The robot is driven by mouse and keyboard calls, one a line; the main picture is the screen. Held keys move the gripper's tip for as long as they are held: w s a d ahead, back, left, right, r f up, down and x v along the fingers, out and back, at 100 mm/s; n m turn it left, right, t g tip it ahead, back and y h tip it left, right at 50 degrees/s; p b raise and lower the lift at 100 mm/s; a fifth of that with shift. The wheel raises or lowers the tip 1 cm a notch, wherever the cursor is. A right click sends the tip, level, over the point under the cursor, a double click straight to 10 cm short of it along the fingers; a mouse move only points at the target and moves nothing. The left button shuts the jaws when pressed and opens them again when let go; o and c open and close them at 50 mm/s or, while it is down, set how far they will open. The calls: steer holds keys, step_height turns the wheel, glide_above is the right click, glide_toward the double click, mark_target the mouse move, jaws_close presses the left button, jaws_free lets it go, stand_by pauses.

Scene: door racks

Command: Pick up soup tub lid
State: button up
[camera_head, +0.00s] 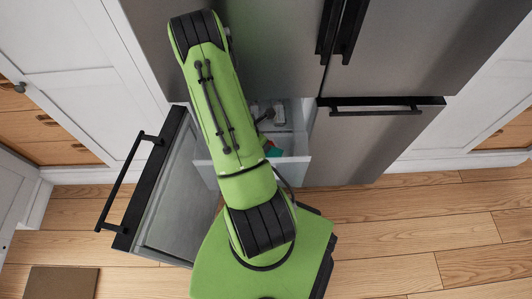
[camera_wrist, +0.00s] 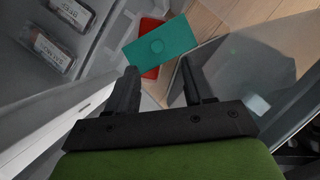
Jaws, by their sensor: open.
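A teal rectangular lid with a round raised middle, which I take as the soup tub lid (camera_wrist: 170,42), lies in the upper middle of the wrist view. A red item (camera_wrist: 150,27) shows behind and below it; I cannot tell whether they touch. In the head view a small teal part of the lid (camera_head: 273,152) shows in the pulled-out drawer, mostly hidden by my arm. My gripper (camera_wrist: 160,70) is open and empty, its two fingers pointing toward the lid's near edge, apart from it. In the head view my gripper is hidden behind my arm.
The lower left fridge door (camera_head: 175,205) stands open on the left. A white drawer (camera_head: 298,165) is pulled out beside it. Packets with printed labels (camera_wrist: 72,14) lie in the fridge to the left. Wooden floor (camera_head: 400,225) is clear on the right; a brown mat (camera_head: 60,283) lies front left.

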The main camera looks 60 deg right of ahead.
steer(key=b+x, duration=0.3)
steer(key=x, duration=0.5)
steer(key=shift+w, duration=0.2)
steer(key=shift+r, duration=0.1)
steer(key=shift+c, duration=0.6)
jaws_close()
